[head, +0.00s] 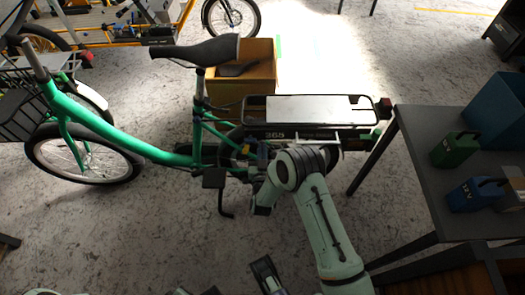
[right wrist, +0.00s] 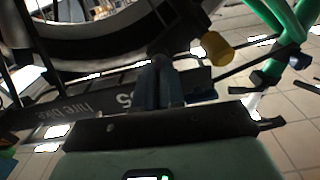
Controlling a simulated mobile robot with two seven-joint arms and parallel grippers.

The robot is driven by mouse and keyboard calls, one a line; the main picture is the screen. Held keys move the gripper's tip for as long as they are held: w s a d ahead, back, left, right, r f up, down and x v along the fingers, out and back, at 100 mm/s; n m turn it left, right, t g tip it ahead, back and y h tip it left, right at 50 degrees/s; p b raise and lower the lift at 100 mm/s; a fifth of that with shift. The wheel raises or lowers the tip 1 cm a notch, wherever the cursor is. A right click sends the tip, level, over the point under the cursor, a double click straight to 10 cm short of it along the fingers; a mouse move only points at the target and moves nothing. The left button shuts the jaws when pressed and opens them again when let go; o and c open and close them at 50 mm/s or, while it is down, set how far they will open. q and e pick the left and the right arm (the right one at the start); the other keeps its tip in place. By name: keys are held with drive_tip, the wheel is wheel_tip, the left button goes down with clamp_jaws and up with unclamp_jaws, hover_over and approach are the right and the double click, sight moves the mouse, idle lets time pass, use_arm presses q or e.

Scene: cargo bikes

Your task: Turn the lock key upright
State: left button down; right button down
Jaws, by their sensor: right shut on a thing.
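A green bike (head: 135,145) stands side-on in the head view. Under its rear rack (head: 310,108) is a dark battery (head: 300,132) marked 365, and the marking also shows on the dark bar (right wrist: 90,107) in the right wrist view. My right gripper (head: 262,154) reaches the bike just behind the seat tube, at the battery's front end. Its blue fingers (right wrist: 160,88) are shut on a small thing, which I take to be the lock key. The fingers hide it, so its angle cannot be told. Part of what seems my left gripper (head: 265,274) shows at the bottom edge.
A yellow cylindrical part (right wrist: 217,48) sits close beside the right fingers. The rear wheel (right wrist: 105,35) is just beyond them. A dark table (head: 425,140) at the right holds a green box (head: 453,150) and a blue box (head: 475,195). An open carton (head: 258,75) stands behind the bike.

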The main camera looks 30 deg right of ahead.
use_arm(q)
drive_tip(key=shift+s+d+r, duration=0.1)
drive_tip(key=shift+s, duration=0.05)
use_arm(e)
drive_tip(key=shift+w+d+r+n, duration=0.15)
drive_tip(key=shift+r+n, duration=0.1)
drive_tip(key=shift+n, duration=0.25)
drive_tip(key=c, duration=1.2)
unclamp_jaws()
drive_tip(key=shift+c, duration=0.2)
drive_tip(key=shift+f, duration=0.15)
